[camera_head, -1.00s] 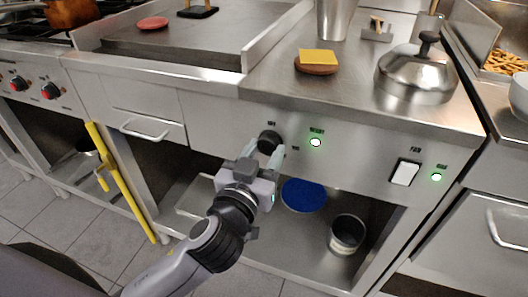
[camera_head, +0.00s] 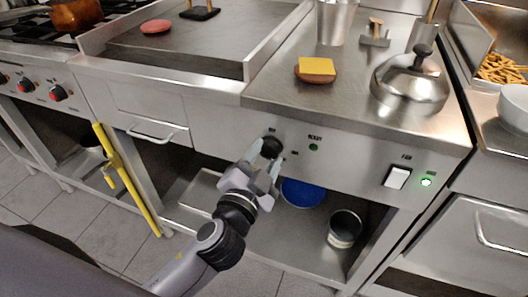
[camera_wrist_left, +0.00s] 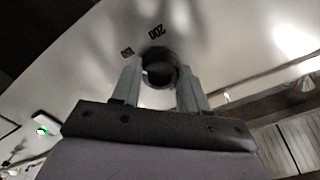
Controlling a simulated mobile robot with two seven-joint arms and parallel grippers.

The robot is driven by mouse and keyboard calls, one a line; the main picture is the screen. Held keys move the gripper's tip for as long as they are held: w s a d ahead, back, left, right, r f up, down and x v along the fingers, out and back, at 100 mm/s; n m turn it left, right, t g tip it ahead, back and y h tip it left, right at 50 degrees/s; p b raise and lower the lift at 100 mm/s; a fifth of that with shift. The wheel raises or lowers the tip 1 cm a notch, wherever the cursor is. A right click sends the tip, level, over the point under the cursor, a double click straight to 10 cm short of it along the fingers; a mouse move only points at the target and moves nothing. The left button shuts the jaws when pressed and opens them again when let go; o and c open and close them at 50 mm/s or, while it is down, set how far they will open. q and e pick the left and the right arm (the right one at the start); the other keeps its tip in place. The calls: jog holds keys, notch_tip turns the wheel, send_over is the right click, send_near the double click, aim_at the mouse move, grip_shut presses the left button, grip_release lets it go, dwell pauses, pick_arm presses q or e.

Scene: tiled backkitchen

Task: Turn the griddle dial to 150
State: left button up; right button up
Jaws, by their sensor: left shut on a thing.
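The black round griddle dial (camera_head: 271,146) is on the steel front panel below the counter. My left gripper (camera_head: 263,162) comes up from below, its two fingers on either side of the dial. In the left wrist view the dial (camera_wrist_left: 160,66) sits between the fingertips of the gripper (camera_wrist_left: 160,82), which is shut on it. A "200" mark (camera_wrist_left: 155,31) and a smaller, unclear mark (camera_wrist_left: 127,52) are printed beside it. I cannot read the dial's pointer. The ready light (camera_head: 313,147) to the right of the dial is dark. My right gripper is not in view.
A white switch (camera_head: 397,177) and a lit green light (camera_head: 426,182) are further right on the panel. The griddle plate (camera_head: 190,45) holds a patty (camera_head: 155,26). A domed lid (camera_head: 410,80) and a cheese-topped bun (camera_head: 316,69) stand on the counter. A yellow handle (camera_head: 127,180) hangs at left.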

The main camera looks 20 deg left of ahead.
pick_arm(q)
jog(key=shift+w+r+m, duration=0.1)
jog(key=shift+r+m, duration=0.05)
jog(key=shift+m, duration=0.55)
jog(key=shift+p, duration=0.3)
jog(key=o, duration=1.1)
jog(key=shift+c, duration=0.2)
